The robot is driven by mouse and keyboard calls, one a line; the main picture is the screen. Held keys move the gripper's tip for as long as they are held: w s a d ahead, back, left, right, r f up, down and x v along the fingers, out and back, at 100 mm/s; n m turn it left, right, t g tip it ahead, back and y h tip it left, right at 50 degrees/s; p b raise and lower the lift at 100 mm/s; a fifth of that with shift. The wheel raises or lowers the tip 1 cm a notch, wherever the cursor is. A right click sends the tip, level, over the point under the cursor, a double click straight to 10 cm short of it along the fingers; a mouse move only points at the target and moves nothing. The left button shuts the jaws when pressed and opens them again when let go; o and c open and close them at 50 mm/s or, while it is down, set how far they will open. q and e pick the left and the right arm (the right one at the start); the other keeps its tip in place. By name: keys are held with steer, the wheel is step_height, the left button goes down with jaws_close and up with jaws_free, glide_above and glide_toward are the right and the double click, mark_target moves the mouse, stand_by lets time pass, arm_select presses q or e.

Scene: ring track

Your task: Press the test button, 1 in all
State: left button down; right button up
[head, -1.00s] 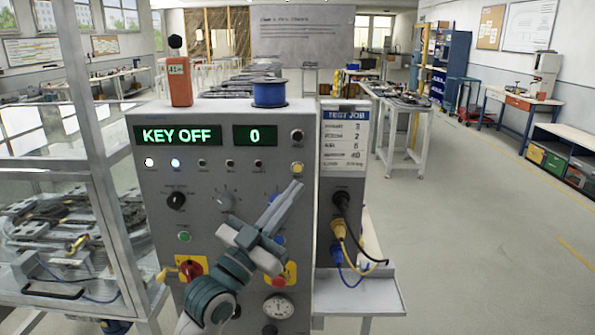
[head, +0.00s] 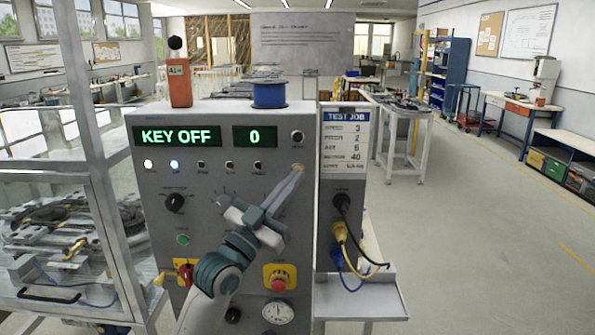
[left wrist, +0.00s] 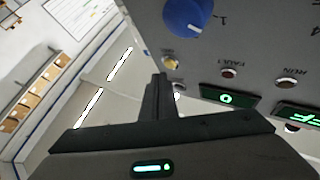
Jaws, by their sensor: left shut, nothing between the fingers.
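A grey control panel (head: 212,170) stands in front of me with a KEY OFF display (head: 177,135) and a display reading 0 (head: 255,135). My left gripper (head: 297,171) is shut and empty, its fingertips at the upper right of the panel face. In the head view the tips cover most of a small yellow button there. The left wrist view shows the yellow button (left wrist: 171,62) just beyond my fingertips (left wrist: 160,78). I cannot tell whether they touch it. Its label is not readable, so I cannot confirm it is the test button. My right gripper is not in view.
A blue knob (left wrist: 187,16) sits close to the yellow button. A red emergency stop (head: 278,284), a green button (head: 183,240) and a black selector (head: 175,202) are on the panel. Plugs with cables (head: 341,232) hang at the right. A glazed cage (head: 112,235) stands left.

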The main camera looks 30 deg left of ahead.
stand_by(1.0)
arm_select(q)
steer(key=shift+w+a, duration=0.15)
steer(key=shift+w, duration=0.05)
stand_by(0.7)
steer(key=shift+w+a, duration=0.1)
steer(key=shift+w, duration=0.1)
steer(key=shift+w+a, duration=0.2)
steer(key=shift+w, duration=0.1)
stand_by(1.0)
steer(key=shift+s+d, duration=0.1)
steer(key=shift+s, duration=0.05)
steer(key=shift+s+d+p, duration=0.35)
steer(key=shift+s+p, duration=0.05)
steer(key=shift+s, duration=0.15)
stand_by(0.5)
